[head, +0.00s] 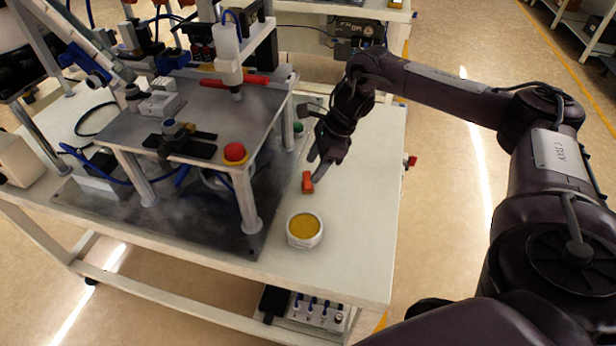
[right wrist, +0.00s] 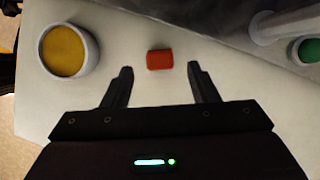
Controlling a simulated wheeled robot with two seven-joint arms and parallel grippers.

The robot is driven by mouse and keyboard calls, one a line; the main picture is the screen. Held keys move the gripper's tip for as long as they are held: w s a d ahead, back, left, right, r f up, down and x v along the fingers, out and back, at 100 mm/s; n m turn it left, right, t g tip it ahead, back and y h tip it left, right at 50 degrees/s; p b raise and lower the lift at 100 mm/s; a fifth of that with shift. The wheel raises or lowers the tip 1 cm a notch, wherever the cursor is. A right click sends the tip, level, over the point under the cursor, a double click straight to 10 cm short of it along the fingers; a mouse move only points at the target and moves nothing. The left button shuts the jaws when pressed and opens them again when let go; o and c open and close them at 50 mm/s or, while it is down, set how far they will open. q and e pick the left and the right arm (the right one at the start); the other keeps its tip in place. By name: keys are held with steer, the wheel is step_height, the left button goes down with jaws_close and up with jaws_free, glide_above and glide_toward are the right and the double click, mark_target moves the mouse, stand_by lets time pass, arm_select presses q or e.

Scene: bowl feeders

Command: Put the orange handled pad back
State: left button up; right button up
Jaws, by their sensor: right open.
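The orange handled pad (head: 307,182) is a small orange-red block on the white table top, to the right of the machine. It also shows in the right wrist view (right wrist: 159,60), centred just beyond the fingertips. My right gripper (head: 317,168) is open and empty, close over the pad, with one finger to each side of its line in the right wrist view (right wrist: 159,71). The fingers do not appear to touch it. Any handle shape is too small to make out. My left gripper is not in view.
A white round tub (head: 303,243) with a yellow filling (head: 304,226) stands nearer the table's front edge. The machine's raised plate (head: 200,130), a red button (head: 235,152) and a green button (head: 298,127) lie left of the gripper. The table's right side (head: 370,190) is clear.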

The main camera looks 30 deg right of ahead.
steer(key=v, duration=0.6)
steer(key=shift+f, duration=0.15)
stand_by(0.3)
